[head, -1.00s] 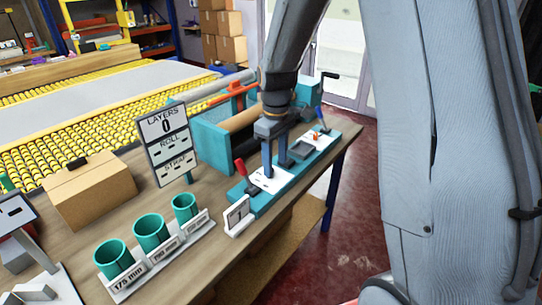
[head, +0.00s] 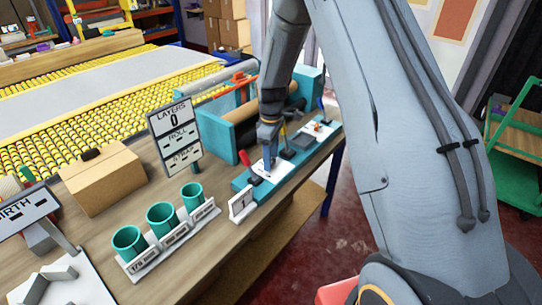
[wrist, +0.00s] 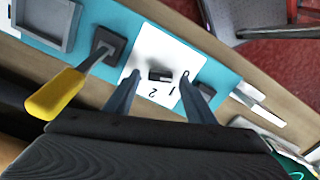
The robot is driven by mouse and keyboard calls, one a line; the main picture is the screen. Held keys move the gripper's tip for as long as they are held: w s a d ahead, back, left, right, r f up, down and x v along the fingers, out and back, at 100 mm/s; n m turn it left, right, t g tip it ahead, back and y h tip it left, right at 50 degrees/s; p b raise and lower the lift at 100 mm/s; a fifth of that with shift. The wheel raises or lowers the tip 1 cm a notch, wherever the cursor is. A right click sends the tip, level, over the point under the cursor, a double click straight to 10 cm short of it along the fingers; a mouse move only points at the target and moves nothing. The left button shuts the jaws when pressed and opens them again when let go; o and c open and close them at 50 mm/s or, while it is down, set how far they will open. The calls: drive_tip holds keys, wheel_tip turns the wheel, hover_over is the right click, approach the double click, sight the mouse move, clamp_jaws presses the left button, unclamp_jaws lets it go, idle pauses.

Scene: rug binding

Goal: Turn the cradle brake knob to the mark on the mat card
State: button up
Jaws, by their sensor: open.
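The brake knob looks to be a small dark bar-shaped knob (wrist: 160,75) on a white plate (wrist: 155,48) marked with digits including 1 and 2, seen upside down in the wrist view. My gripper (wrist: 159,79) is open, with one finger on each side of the knob and nothing clearly held. In the head view my gripper (head: 269,168) points down over the white plate (head: 283,173) on the teal bench strip, and hides the knob. A small white standing card (head: 241,206) is in front of the strip; I cannot tell if it is the mat card, and its marking is unreadable.
A yellow-handled lever (wrist: 55,95) stands close beside the plate, and a red-handled lever (head: 245,159) stands on its other side. A sign (head: 175,135) reads LAYERS 0. Teal cups (head: 161,218) and a cardboard box (head: 103,181) stand on the bench.

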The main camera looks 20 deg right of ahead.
drive_tip(key=shift+f, duration=0.2)
drive_tip(key=shift+c, duration=0.3)
drive_tip(key=c, duration=1)
drive_tip(key=shift+m, duration=0.3)
drive_tip(key=m+b, duration=0.1)
drive_tip(key=m, duration=0.3)
drive_tip(key=shift+w+d+b, duration=0.1)
drive_tip(key=shift+b, duration=0.25)
drive_tip(key=m+b, duration=0.1)
drive_tip(key=m, duration=0.4)
drive_tip(key=shift+d+r, duration=0.1)
